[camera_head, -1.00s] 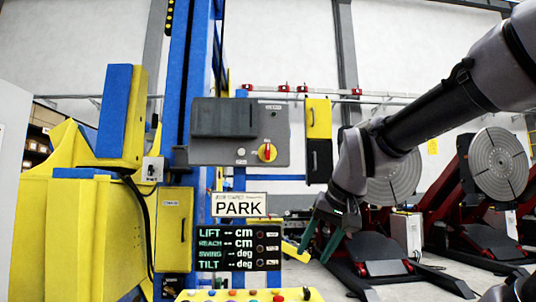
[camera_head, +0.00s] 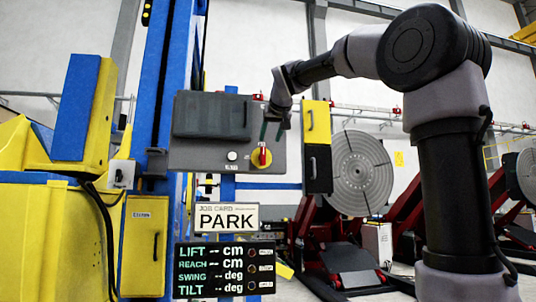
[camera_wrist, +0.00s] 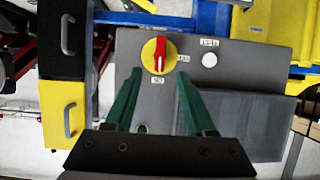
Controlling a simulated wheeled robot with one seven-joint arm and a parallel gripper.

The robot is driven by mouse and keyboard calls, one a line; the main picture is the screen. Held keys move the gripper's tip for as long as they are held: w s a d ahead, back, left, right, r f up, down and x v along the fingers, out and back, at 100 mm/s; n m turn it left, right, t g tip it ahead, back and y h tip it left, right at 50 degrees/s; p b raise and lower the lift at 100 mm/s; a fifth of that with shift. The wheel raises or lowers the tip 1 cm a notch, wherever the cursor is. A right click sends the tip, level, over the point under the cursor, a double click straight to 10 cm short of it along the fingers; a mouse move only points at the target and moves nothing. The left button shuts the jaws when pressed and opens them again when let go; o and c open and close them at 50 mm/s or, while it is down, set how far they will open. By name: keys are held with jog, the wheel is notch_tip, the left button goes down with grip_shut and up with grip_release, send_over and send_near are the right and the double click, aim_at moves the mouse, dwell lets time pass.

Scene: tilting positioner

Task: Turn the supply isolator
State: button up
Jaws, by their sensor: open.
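The supply isolator (camera_head: 261,158) is a red handle on a round yellow plate, low on the right of a grey panel (camera_head: 205,156). Its handle stands about upright. In the wrist view the isolator (camera_wrist: 160,54) lies just beyond and between the fingertips, with its handle roughly in line with the fingers. My gripper (camera_head: 272,136) has green fingers and is in front of the panel, just above the isolator in the head view. In the wrist view my gripper (camera_wrist: 159,76) is open and empty, apart from the handle.
A white round button (camera_head: 232,156) sits left of the isolator, below a dark cover (camera_head: 212,117). A yellow and black box (camera_head: 317,147) with handles stands close on the right. Below are a PARK card (camera_head: 226,217) and a dark display (camera_head: 225,268).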

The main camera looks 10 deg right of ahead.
aim_at(264, 149)
jog(key=x, duration=0.4)
jog(key=r+x, duration=0.1)
jog(key=x, duration=0.2)
jog(key=w+r+x, duration=0.1)
jog(key=x, duration=0.3)
jog(key=shift+w, duration=0.35)
jog(key=shift+a, duration=0.1)
grip_shut()
